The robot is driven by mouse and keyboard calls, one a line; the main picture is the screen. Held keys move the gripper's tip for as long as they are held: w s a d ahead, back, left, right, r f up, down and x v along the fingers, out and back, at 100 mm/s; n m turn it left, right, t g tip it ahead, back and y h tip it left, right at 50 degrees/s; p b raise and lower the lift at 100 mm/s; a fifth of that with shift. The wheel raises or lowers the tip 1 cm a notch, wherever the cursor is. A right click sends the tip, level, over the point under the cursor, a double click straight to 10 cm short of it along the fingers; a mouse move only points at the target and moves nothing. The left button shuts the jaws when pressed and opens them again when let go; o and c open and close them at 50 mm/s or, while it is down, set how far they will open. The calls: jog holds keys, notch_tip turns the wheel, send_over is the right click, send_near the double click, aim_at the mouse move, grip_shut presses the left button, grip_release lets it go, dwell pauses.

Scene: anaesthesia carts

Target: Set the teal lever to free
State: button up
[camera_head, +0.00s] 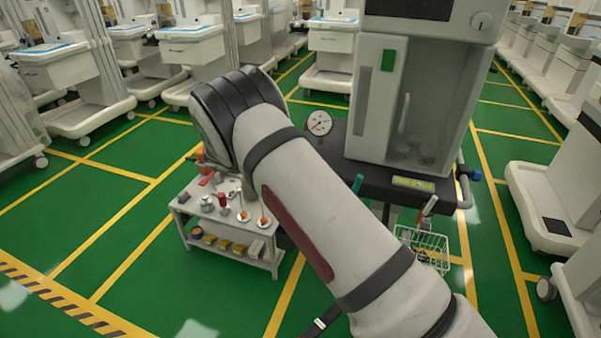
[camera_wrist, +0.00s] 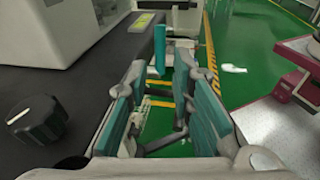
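The teal lever (camera_wrist: 159,47) stands upright beside the edge of the dark cart top in the wrist view. A teal piece that looks like the same lever (camera_head: 357,184) shows just right of my arm in the head view. My gripper (camera_wrist: 160,75) is open, with teal pads on both fingers. The lever shows in the gap between the fingertips, nearer the left one; I cannot tell whether it is inside the grasp or just beyond it. No contact is visible. My arm hides my gripper in the head view. The lever's markings cannot be read.
A black knob (camera_wrist: 38,119) sits on the dark cart top (camera_wrist: 85,75), left of my gripper. A pressure gauge (camera_head: 319,123) and a wire basket (camera_head: 432,248) are on the cart. A small table (camera_head: 228,238) with several items stands left. Green floor is open at front left.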

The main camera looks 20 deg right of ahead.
jog(key=shift+v, duration=2.4)
jog(key=s+d+r+m+t+y+p, duration=0.1)
jog(key=s+d+r+m+y+p, duration=0.25)
jog(key=s+r, duration=0.45)
jog(key=s+d+r+m+t+y+p, duration=0.15)
jog(key=s+d+r+y, duration=0.35)
jog(key=r, duration=0.6)
jog(key=s+a+r+m+t+y+p, duration=0.1)
jog(key=s+r+m+t+y+p, duration=0.2)
jog(key=s, duration=0.9)
jog(key=s+a+r+m+t+y+p, duration=0.2)
jog(key=s+r+m+t+y+p, duration=0.1)
jog(key=s, duration=1)
jog(key=shift+a+r+m+t, duration=0.25)
jog(key=shift+r+m+t, duration=0.3)
jog(key=shift+m+t, duration=0.45)
